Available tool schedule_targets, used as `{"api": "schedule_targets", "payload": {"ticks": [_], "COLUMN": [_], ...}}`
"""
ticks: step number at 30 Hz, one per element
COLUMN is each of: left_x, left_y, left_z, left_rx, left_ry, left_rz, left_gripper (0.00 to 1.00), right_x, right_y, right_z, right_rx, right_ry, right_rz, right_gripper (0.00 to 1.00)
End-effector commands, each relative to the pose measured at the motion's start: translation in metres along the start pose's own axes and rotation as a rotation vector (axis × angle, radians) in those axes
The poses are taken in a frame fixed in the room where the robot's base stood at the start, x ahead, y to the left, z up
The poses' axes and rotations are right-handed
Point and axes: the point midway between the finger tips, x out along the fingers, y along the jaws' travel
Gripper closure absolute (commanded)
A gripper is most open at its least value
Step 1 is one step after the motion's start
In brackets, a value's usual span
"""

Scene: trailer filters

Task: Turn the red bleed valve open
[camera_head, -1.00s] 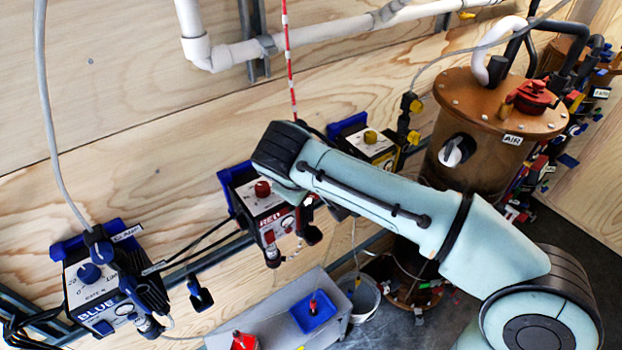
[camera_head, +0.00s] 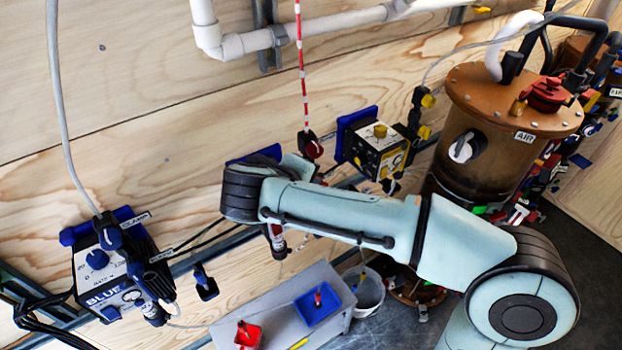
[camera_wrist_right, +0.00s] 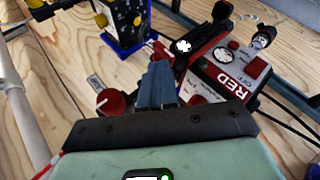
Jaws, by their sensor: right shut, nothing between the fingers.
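The red-marked gauge unit (camera_wrist_right: 228,75) is at the right of the right wrist view, with a round gauge, red knobs and black fittings. A red knob with a white stripe (camera_wrist_right: 110,102) is left of my right gripper (camera_wrist_right: 160,66). A red lever-like part (camera_wrist_right: 158,48) shows just past the fingertips, beside a black fitting (camera_wrist_right: 207,38). I cannot read which red part is the bleed valve. My right gripper is shut and empty, its tips close to the red lever-like part; contact is unclear. In the head view my right arm hides it and most of the red unit. My left gripper is out of view.
A blue-marked unit (camera_head: 115,270) is at left and a yellow-marked unit (camera_head: 378,150) at centre right. A copper tank (camera_head: 465,115) stands right. A grey bench (camera_head: 275,330) holds blue (camera_head: 318,303) and red (camera_head: 247,335) trays. A striped hose (camera_head: 301,70) hangs above the red unit.

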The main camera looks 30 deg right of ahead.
Motion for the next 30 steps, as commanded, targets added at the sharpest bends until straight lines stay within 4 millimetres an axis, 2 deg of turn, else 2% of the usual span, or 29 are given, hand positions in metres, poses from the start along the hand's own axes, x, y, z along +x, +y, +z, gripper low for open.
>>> {"api": "schedule_targets", "payload": {"ticks": [30], "left_x": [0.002], "left_y": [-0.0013], "left_z": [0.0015], "left_rx": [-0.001], "left_ry": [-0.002], "left_rz": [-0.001], "left_gripper": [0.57], "right_x": [0.0002], "right_y": [-0.0102], "right_z": [-0.0022], "right_rx": [-0.008], "right_ry": [0.0], "right_rz": [-0.01], "right_gripper": [1.0]}}
